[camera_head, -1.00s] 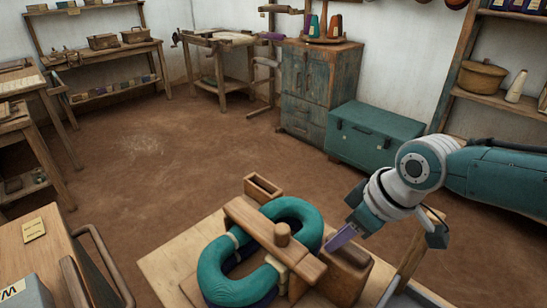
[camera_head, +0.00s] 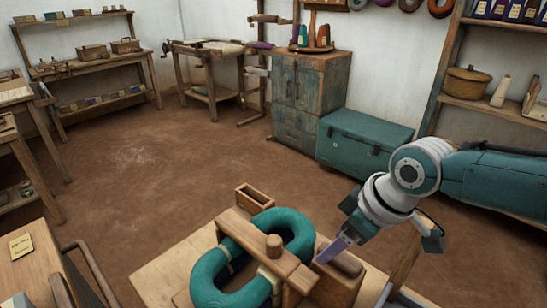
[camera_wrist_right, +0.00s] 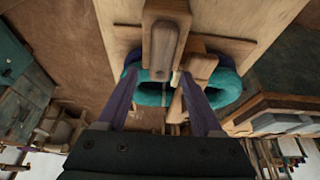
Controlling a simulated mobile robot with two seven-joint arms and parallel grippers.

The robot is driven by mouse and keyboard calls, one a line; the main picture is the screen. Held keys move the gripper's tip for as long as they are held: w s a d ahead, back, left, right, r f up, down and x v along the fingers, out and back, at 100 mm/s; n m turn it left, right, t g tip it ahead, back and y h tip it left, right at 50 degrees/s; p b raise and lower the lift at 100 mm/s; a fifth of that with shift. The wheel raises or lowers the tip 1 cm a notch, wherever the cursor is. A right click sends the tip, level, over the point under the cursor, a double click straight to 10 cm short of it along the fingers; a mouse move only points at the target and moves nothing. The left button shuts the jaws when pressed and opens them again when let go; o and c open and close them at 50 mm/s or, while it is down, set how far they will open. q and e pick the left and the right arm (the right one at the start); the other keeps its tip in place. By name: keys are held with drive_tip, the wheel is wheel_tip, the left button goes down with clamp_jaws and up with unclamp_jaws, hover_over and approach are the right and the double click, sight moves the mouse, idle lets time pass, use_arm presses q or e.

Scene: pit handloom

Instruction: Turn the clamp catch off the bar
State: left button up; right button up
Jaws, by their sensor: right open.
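A teal yarn hank (camera_head: 225,275) lies on a pale wooden board (camera_head: 165,268). A wooden clamp bar (camera_head: 247,237) with a round knob (camera_head: 274,245) crosses over it. A wooden block (camera_head: 341,284) stands at the bar's right end. In the right wrist view, a rounded wooden piece (camera_wrist_right: 165,48), which looks like the catch, lies on a block; whether it overlaps the bar (camera_wrist_right: 198,68) is unclear. My right gripper (camera_head: 322,258) is beside the block, its purple fingers apart. In the wrist view its fingers (camera_wrist_right: 160,92) frame the hank, with nothing visibly gripped. My left gripper is out of view.
A small open wooden box (camera_head: 255,196) sits at the board's far edge. A wooden cart (camera_head: 32,268) with a handle is at the left. A teal chest (camera_head: 362,140) stands behind my right arm. The brown floor beyond the board is clear.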

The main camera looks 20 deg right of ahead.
sight(352, 263)
drive_tip(key=p+v, duration=0.2)
drive_tip(key=v, duration=0.5)
drive_tip(key=shift+r, duration=0.2)
drive_tip(key=shift+s+d+r, duration=0.1)
drive_tip(key=shift+s+r, duration=0.2)
drive_tip(key=shift+r, duration=0.25)
